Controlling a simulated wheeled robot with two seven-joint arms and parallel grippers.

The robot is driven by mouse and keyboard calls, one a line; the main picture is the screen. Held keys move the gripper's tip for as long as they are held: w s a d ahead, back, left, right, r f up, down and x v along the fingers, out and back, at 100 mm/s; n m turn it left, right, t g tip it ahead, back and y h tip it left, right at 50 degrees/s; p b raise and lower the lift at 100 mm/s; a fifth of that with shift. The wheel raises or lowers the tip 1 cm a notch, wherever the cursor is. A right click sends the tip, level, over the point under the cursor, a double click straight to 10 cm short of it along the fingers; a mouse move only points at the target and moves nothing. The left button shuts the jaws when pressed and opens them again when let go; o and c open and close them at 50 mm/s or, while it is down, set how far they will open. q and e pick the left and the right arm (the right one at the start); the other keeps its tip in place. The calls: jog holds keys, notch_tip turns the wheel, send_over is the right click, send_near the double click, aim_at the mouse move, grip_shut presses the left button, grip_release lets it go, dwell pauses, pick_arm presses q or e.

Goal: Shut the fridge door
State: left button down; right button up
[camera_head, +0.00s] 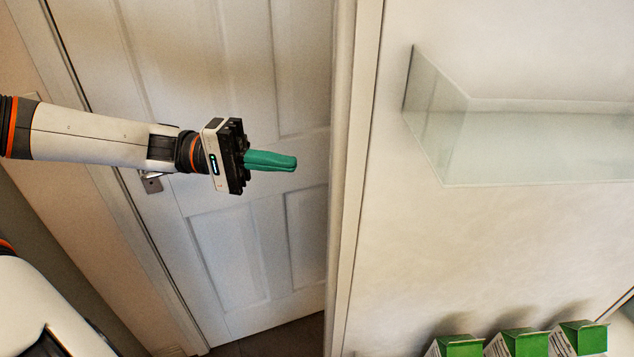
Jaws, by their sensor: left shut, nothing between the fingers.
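A large white panel (480,240) with a raised border along its left edge fills the right half of the head view. It appears to be the inner side of the open fridge door; its hinge and the fridge body are not in view. A clear bin (540,150) is fixed to its upper part. My left gripper (295,162) reaches in from the left, its green fingers shut and empty. In the picture its tips lie just left of the panel's edge, with no visible contact. My right gripper is out of view.
Several green-and-white cartons (520,343) stand along the bottom right, by the panel, their lower parts cut off. A white panelled room door (230,250) with a metal handle (152,183) stands behind my left arm. A strip of dark floor shows at the bottom.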

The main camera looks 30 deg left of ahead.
pick_arm(q)
jog(key=s+d+p, duration=0.1)
jog(key=d, duration=0.7)
jog(key=shift+s, duration=0.15)
dwell(0.3)
